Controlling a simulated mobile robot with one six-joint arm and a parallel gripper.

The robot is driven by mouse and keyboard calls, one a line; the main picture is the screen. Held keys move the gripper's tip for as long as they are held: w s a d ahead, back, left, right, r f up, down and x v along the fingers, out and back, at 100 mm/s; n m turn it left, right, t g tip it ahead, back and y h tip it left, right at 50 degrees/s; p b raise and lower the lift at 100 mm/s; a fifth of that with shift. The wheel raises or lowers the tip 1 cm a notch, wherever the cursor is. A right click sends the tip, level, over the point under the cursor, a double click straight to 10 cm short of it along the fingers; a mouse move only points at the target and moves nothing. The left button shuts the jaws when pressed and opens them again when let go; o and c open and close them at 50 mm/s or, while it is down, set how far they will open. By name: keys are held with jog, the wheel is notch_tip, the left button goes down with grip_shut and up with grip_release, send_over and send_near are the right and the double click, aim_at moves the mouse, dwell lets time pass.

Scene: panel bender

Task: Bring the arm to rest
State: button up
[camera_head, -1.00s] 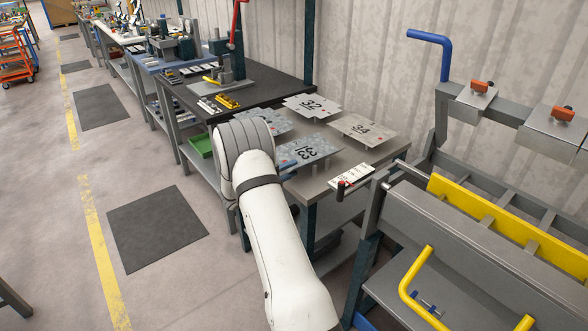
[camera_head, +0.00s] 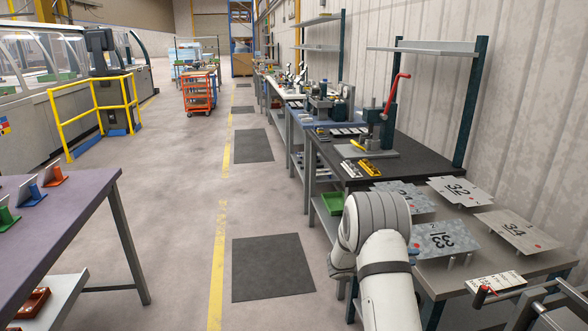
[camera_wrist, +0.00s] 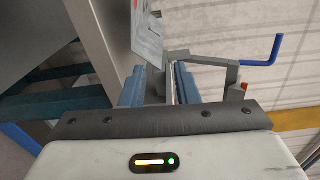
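My white arm (camera_head: 388,285) reaches up from the bottom right of the head view, with its rounded grey-white joint in front of the near bench. The gripper itself is hidden behind the arm there. In the wrist view my gripper (camera_wrist: 158,84) shows two blue-grey fingers standing apart, with no held object visible between them. A bench leg, a grey sheet and a blue handle (camera_wrist: 264,52) show beyond it.
The near bench (camera_head: 440,278) carries numbered metal plates, including plate 33 (camera_head: 445,238) and plate 34 (camera_head: 520,230). A black-topped bench (camera_head: 425,155) with a red-levered press stands behind. A purple table (camera_head: 60,215) is at left. The floor between is clear.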

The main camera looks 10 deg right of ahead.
jog(key=s+a+r+m+g+y, duration=0.2)
jog(key=s+a+r+m+y, duration=0.25)
jog(key=s+m, duration=0.45)
jog(key=s+a+r+m+g+y, duration=0.1)
jog(key=s+a+r+m+y, duration=0.35)
jog(key=s+m, duration=0.45)
jog(key=s+a+r+m+t+y, duration=0.1)
jog(key=s+a+m+t+y, duration=0.1)
jog(key=s+a+m+y, duration=0.2)
jog(key=s+a+r+m+t+y+p, duration=0.1)
jog(key=s+a+m+y, duration=0.3)
jog(key=s+a+m, duration=0.6)
jog(key=a+r+m+t, duration=0.1)
jog(key=a+m, duration=0.1)
jog(key=m, duration=0.1)
jog(key=shift+r+m+t+y, duration=0.3)
jog(key=shift+a, duration=0.1)
jog(key=shift+c, duration=0.2)
jog(key=shift+c, duration=0.7)
